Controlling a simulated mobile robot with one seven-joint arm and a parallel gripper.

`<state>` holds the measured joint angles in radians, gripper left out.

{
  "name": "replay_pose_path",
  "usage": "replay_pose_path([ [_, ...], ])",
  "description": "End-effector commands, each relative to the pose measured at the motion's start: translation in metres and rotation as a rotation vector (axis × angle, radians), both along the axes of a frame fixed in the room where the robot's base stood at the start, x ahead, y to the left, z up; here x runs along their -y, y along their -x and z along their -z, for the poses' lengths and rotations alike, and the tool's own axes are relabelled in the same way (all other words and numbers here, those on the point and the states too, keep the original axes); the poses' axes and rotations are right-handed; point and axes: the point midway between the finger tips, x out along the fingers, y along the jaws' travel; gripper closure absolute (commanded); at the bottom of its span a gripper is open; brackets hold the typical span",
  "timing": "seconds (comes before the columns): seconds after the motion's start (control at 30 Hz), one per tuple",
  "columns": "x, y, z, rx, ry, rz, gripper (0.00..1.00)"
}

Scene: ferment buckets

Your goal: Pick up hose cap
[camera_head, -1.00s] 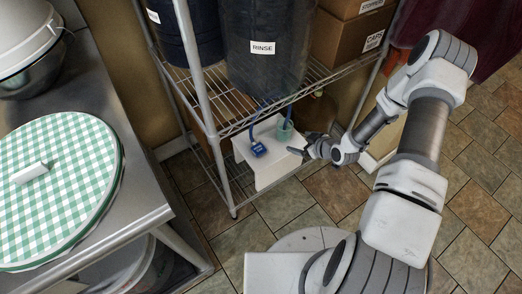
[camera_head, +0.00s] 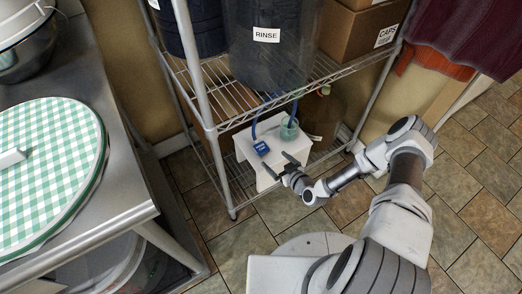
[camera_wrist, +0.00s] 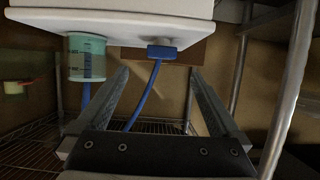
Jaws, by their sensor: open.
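A blue block-shaped piece, which I take to be the hose cap (camera_head: 262,148), sits on the white stand (camera_head: 245,147) near its front left edge, with a blue hose (camera_head: 254,128) at it. In the wrist view, which looks upside down, the cap (camera_wrist: 163,52) is at the top centre, against the stand's surface. My gripper (camera_head: 280,164) is open and empty, just in front of and to the right of the cap. In the wrist view the cap lies beyond the gap between the fingertips (camera_wrist: 158,75), not touching them.
A teal cup (camera_head: 289,129) with a hose in it stands right of the cap on the stand. The wire shelf (camera_head: 300,85) with the dark RINSE bucket (camera_head: 268,45) is above. A metal shelf post (camera_head: 197,75) rises to the left.

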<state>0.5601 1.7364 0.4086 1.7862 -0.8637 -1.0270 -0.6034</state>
Motion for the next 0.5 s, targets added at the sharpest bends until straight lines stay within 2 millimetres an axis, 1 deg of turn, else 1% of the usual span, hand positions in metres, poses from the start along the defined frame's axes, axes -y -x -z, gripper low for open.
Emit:
replay_pose_path([
  [0.03,-0.007,-0.009,0.008,0.002,-0.001,-0.001,0.00],
  [0.2,-0.023,-0.033,0.019,0.000,0.000,-0.001,0.00],
  [0.5,-0.036,-0.051,0.026,-0.001,0.000,-0.001,0.00],
])
